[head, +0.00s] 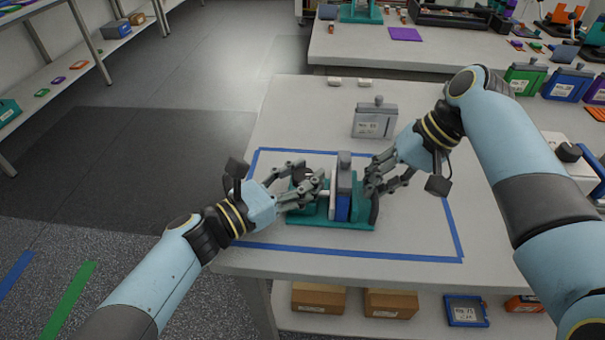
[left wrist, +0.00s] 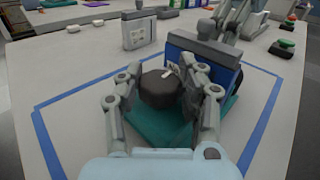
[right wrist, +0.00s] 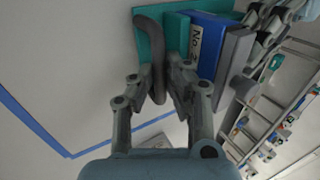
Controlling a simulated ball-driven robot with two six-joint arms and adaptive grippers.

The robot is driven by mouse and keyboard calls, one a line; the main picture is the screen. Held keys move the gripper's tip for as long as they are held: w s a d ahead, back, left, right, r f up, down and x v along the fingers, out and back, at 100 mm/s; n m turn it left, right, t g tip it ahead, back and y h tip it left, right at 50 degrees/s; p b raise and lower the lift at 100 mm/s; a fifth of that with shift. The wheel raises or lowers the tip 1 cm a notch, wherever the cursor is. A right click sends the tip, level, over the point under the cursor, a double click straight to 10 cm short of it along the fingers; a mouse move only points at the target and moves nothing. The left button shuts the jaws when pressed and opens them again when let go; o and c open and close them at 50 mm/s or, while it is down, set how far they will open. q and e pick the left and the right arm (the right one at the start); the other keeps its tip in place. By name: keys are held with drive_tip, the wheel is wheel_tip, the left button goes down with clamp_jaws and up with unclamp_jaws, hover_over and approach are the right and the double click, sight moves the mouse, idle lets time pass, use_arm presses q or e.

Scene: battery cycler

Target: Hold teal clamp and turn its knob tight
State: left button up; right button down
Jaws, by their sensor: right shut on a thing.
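The teal clamp (head: 300,219) stands on the table, with a blue cell (head: 342,207) and grey plates upright in it. The blue cell also shows in the right wrist view (right wrist: 212,30) with a white label. The clamp's round dark knob (left wrist: 160,89) is at its left end. My left gripper (head: 312,186) is at the knob. In the left wrist view its fingers (left wrist: 168,82) stand open on either side of the knob. My right gripper (head: 371,186) is at the clamp's right end, shut on its dark curved handle (right wrist: 149,42).
Blue tape (head: 440,261) marks a rectangle around the clamp. A grey cell case (head: 374,121) stands behind it, with two small pale blocks farther back. Green and blue cases (head: 566,84) stand at the right. The table's front left is clear.

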use_arm(q)
drive_tip(key=c, duration=0.5)
use_arm(e)
drive_tip(key=shift+r, duration=0.1)
use_arm(q)
drive_tip(key=shift+c, duration=0.2)
drive_tip(key=shift+m+g+h, duration=1)
drive_tip(key=shift+g, duration=0.2)
drive_tip(key=shift+w+a+m+g+h, duration=0.1)
drive_tip(key=shift+m+g+h, duration=0.7)
drive_tip(key=shift+g, duration=0.5)
use_arm(e)
drive_tip(key=shift+d, duration=0.1)
use_arm(q)
drive_tip(key=shift+f+m, duration=0.1)
drive_tip(key=shift+m, duration=0.3)
drive_tip(key=shift+a+f+m+g+h, duration=0.1)
drive_tip(key=shift+f+m+g+h, duration=0.2)
drive_tip(key=shift+g, duration=0.4)
drive_tip(key=shift+a+m+g+h, duration=0.1)
drive_tip(key=shift+m+g, duration=0.3)
drive_tip(key=shift+g, duration=0.3)
drive_tip(key=o, duration=1.2)
drive_tip(key=shift+d, duration=0.1)
drive_tip(key=shift+d+r, duration=0.1)
drive_tip(key=shift+d, duration=0.05)
